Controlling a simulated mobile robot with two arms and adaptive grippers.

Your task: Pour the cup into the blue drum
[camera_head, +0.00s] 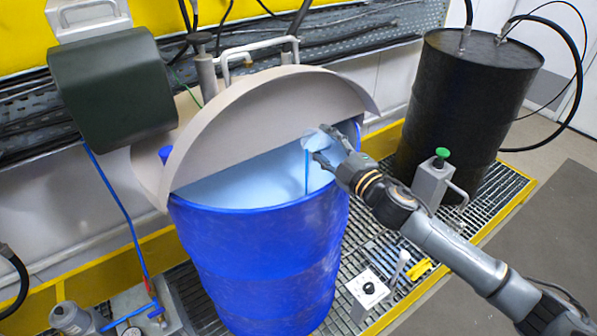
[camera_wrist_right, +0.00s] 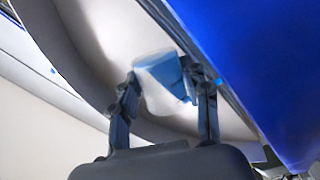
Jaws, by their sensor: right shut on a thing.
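The blue drum (camera_head: 265,270) stands in the middle of the head view, its pale inside showing below a half-round beige lid (camera_head: 270,115). My right gripper (camera_head: 322,149) reaches in from the right over the drum's right rim and is shut on a small pale cup (camera_head: 318,139). In the right wrist view, the cup (camera_wrist_right: 158,72) sits between the two fingers of the gripper (camera_wrist_right: 165,85), tilted, with blue on one side. A thin vertical blue streak (camera_head: 307,172) shows below the cup inside the drum; it looks like falling liquid. My left gripper is out of view.
A black drum (camera_head: 462,95) with hoses stands at the right. A post with a green button (camera_head: 441,158) and a dial box (camera_head: 368,290) stand near my right arm on the metal grating. A dark green cylinder (camera_head: 112,85) hangs at upper left.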

